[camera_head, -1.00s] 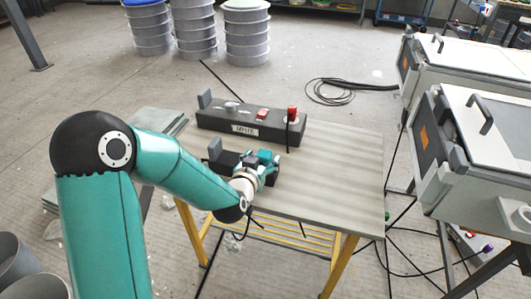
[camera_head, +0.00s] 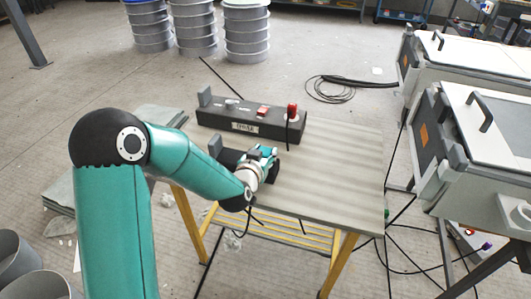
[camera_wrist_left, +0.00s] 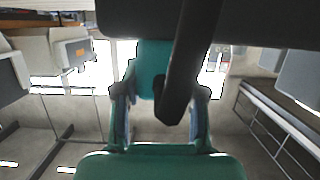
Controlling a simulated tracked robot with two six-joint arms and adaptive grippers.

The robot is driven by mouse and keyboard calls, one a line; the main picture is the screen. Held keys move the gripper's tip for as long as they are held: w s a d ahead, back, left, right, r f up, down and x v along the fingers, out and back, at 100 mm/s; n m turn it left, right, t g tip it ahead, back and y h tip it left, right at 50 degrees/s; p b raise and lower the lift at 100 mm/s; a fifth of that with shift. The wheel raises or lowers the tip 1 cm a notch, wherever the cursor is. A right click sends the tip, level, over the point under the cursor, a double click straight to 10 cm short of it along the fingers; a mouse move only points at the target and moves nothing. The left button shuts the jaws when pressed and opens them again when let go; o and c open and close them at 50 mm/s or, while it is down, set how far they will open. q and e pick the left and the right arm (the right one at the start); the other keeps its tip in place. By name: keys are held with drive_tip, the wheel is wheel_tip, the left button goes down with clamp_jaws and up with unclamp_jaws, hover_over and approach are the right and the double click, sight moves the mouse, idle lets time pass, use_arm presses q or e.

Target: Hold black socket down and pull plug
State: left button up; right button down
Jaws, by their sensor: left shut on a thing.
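A long black socket box (camera_head: 240,122) with a white label lies along the back of the small table. A red plug (camera_head: 292,112) stands upright at its right end, with a dark cable running down. A second, shorter black socket (camera_head: 229,158) with a grey upright end piece lies nearer the front. My left gripper (camera_head: 266,155) is at this front socket's right end, shut on it. Its far fingertips are partly hidden. In the left wrist view a wide dark body (camera_wrist_left: 260,20) crosses the top, and a thick black cable (camera_wrist_left: 185,70) curves down between my fingers. My right gripper is out of view.
The grey table top (camera_head: 335,175) is bare on the right. Its yellow legs (camera_head: 340,262) show below. A white machine (camera_head: 470,140) stands close to the table's right. A coiled black cable (camera_head: 325,92) lies on the floor behind. Grey buckets (camera_head: 247,35) are stacked at the back.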

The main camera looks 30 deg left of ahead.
use_arm(q)
clamp_jaws()
drive_tip(key=o, duration=1.3)
unclamp_jaws()
drive_tip(key=shift+s, duration=0.15)
